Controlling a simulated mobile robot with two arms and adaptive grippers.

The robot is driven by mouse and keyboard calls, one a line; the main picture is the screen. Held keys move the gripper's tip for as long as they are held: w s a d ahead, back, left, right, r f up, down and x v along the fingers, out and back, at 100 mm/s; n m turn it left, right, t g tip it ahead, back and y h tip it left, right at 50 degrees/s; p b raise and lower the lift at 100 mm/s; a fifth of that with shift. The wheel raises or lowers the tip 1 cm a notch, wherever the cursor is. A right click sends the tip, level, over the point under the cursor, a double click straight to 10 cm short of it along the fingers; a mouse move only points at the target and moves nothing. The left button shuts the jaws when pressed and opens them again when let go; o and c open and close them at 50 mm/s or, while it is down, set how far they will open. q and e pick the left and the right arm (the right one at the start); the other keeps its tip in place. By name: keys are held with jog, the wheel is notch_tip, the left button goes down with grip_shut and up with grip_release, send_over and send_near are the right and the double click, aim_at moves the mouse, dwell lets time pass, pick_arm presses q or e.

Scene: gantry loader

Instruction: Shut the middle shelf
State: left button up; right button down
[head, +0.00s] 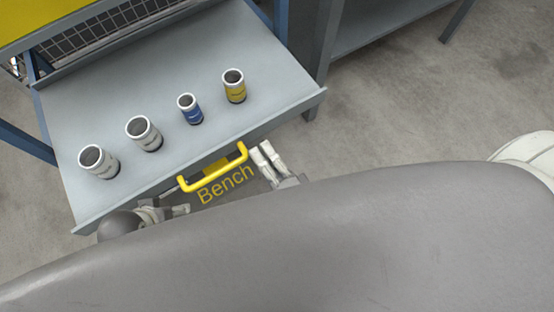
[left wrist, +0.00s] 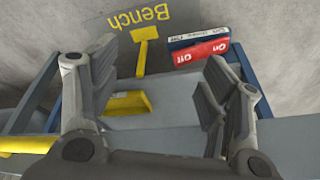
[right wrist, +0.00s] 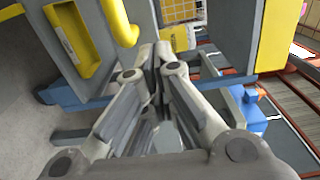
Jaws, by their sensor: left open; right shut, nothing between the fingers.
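A grey shelf (head: 140,80) is pulled out in the head view, with a yellow bar handle (head: 213,168) along its front edge. I cannot tell from these frames whether other shelves lie above or below it. My right gripper (head: 265,160) is shut and empty, close to the right end of the handle. In the right wrist view its fingers (right wrist: 155,52) are together, apart from a yellow handle (right wrist: 124,28) at the top. My left gripper (head: 180,209) is mostly hidden behind my own body, near the handle's left end. In the left wrist view it (left wrist: 160,75) is open and empty.
Several cups stand on the shelf: two grey ones (head: 145,134), a blue one (head: 190,109) and a yellow one (head: 234,86). Yellow "Bench" lettering (head: 226,184) shows below the handle. Floor is clear at right.

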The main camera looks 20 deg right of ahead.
aim_at(249, 132)
jog(key=x, duration=0.4)
pick_arm(q)
jog(key=shift+s+r, duration=0.1)
jog(key=shift+r, duration=0.4)
pick_arm(e)
jog(key=shift+w, duration=0.1)
pick_arm(q)
jog(key=shift+s, duration=0.1)
